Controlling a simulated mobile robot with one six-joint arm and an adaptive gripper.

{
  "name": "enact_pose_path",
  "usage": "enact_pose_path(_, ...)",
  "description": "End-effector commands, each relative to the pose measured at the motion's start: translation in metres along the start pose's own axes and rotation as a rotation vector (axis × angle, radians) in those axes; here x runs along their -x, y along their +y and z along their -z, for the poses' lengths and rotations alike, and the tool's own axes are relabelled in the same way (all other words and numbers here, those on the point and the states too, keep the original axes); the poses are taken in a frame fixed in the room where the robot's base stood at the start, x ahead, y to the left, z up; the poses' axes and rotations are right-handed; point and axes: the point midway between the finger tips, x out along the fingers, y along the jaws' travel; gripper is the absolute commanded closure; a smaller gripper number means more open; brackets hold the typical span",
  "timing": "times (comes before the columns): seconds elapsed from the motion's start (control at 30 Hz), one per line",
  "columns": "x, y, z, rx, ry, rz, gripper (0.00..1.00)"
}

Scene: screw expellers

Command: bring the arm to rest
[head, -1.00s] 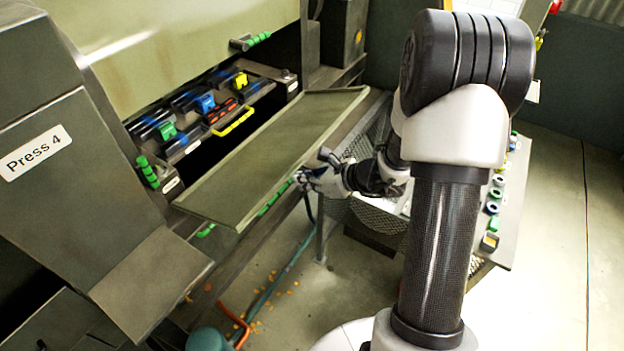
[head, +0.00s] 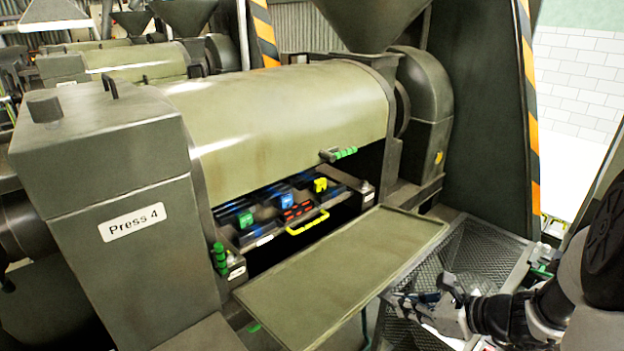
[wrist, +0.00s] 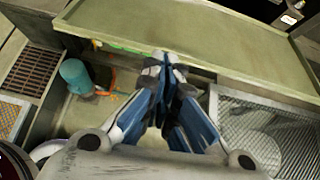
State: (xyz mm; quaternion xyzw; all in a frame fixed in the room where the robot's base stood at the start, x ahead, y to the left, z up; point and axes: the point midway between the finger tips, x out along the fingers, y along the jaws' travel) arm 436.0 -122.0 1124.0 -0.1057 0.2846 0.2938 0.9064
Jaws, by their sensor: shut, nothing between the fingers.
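My gripper (head: 420,302) is at the lower right of the head view, low beside the front edge of the flat tray-like shelf (head: 340,275) of Press 4. In the wrist view my gripper (wrist: 168,62) points at the near edge of that shelf (wrist: 200,35), with its blue and grey fingers drawn together. It is shut and holds nothing. I cannot tell whether the fingertips touch the edge. My arm reaches in from the right side of the head view.
Press 4 (head: 290,110) fills the middle, with an open bay holding coloured clips and a yellow handle (head: 307,224). A mesh basket (head: 480,255) stands right of the shelf, close to my gripper. A teal container (wrist: 75,75) and orange hose (wrist: 112,82) lie below.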

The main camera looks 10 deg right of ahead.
Motion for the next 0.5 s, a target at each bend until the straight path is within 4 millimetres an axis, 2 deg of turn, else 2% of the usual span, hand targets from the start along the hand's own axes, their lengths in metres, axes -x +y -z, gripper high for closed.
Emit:
enact_pose_path(0.07,-0.001,0.020,-0.014,0.121,0.020,-0.049,1.00)
enact_pose_path(0.13,-0.001,0.047,-0.029,0.296,0.050,-0.116,1.00)
enact_pose_path(0.23,0.006,0.098,-0.046,0.635,0.108,-0.240,1.00)
enact_pose_path(0.3,0.015,0.131,-0.051,0.889,0.149,-0.326,1.00)
enact_pose_path(0.4,0.033,0.169,-0.051,1.249,0.206,-0.436,1.00)
enact_pose_path(0.5,0.055,0.194,-0.047,1.603,0.266,-0.529,1.00)
